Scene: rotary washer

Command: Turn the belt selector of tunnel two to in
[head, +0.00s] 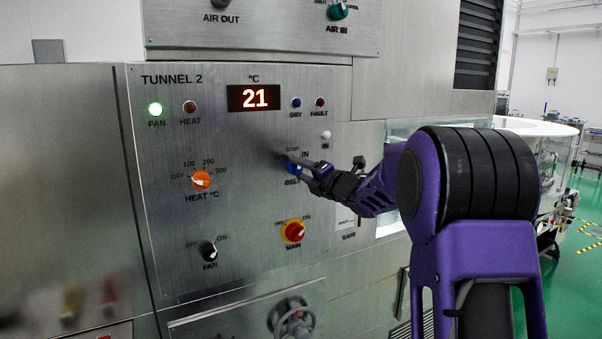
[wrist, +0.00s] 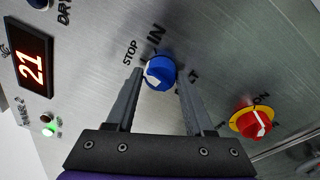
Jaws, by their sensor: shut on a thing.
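The belt selector (head: 292,168) is a blue knob under the STOP and IN labels on the Tunnel 2 panel. The wrist view shows it (wrist: 163,68) with a white pointer mark on its left side in that picture. I cannot tell exactly which label the mark faces. My gripper (wrist: 160,72) is shut on the knob, one finger on each side. In the head view my gripper (head: 300,168) comes in from the right and partly covers the knob and its BELT label.
A red and yellow main switch (head: 293,231) sits below the belt selector. The orange heat knob (head: 201,180) and black fan knob (head: 208,250) are to the left. The display (head: 254,97) reads 21. A handwheel (head: 295,322) stands out at the bottom.

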